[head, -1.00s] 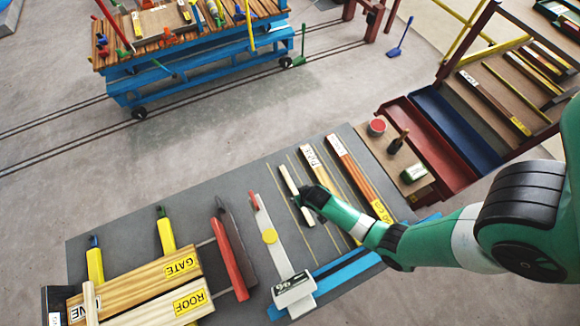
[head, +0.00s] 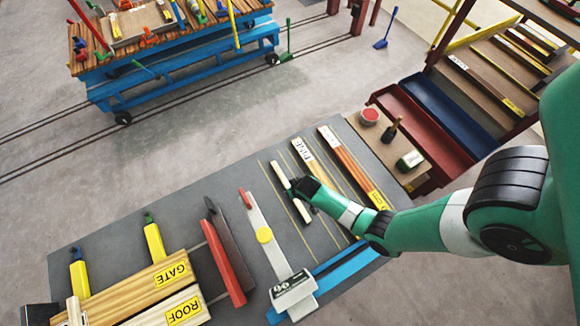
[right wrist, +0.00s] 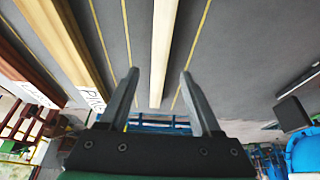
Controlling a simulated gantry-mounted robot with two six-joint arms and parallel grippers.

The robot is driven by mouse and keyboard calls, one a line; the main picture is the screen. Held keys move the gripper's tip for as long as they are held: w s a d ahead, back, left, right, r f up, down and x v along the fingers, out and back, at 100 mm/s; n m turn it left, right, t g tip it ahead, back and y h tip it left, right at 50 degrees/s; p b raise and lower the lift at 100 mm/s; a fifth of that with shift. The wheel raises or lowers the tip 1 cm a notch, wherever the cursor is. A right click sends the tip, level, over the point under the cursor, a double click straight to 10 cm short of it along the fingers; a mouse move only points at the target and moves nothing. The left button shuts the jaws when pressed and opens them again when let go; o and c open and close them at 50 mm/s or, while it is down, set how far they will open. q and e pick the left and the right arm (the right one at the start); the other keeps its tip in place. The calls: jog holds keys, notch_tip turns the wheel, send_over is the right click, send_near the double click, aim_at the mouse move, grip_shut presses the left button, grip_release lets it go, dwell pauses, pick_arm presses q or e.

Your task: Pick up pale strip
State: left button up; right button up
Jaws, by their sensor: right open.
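The pale strip (head: 280,175) lies on the grey board among thin yellow lines in the head view. My right gripper (head: 298,186) is over its middle and hides part of it. In the right wrist view the pale strip (right wrist: 163,45) runs lengthwise between the two open fingers of my right gripper (right wrist: 159,74). The exact height of the fingers over the board cannot be told. My left gripper is not in view.
To the strip's right lie a PINE-labelled wooden bar (head: 318,165) and an orange-brown bar (head: 350,165). GATE (head: 140,287) and ROOF boards lie at lower left.

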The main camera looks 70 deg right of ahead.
jog(key=b+x, duration=0.3)
jog(key=x, duration=0.1)
jog(key=shift+s+f, duration=0.1)
jog(key=shift+f, duration=0.3)
jog(key=shift+d, duration=0.1)
grip_shut()
